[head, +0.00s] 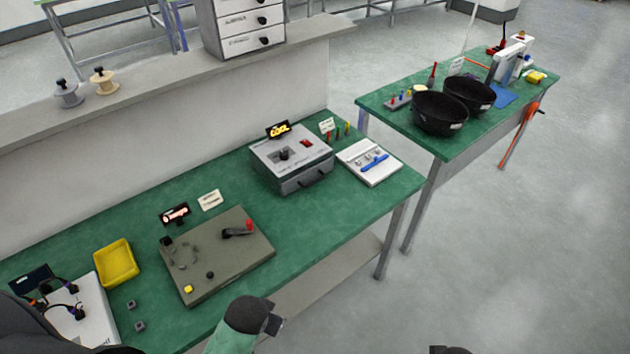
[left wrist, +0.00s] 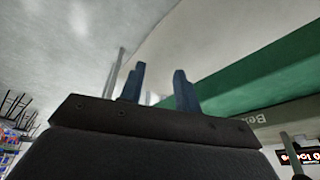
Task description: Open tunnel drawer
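The likely tunnel is a grey box (head: 291,160) on the green bench in the head view. A yellow "COOL" display stands behind it. A dark drawer handle (head: 315,180) runs along its front face, and the drawer looks closed. My left gripper (left wrist: 160,71) shows two dark blue fingers standing apart with nothing between them. In the left wrist view it is near the green bench edge (left wrist: 270,70), clear of the handle.
A grey fixture plate (head: 215,256) with a red-tipped lever lies left of the box. A white tray (head: 371,163) with a blue tool lies to its right. A yellow bin (head: 116,262) is at left. A second bench (head: 500,125) carries black bowls (head: 440,112).

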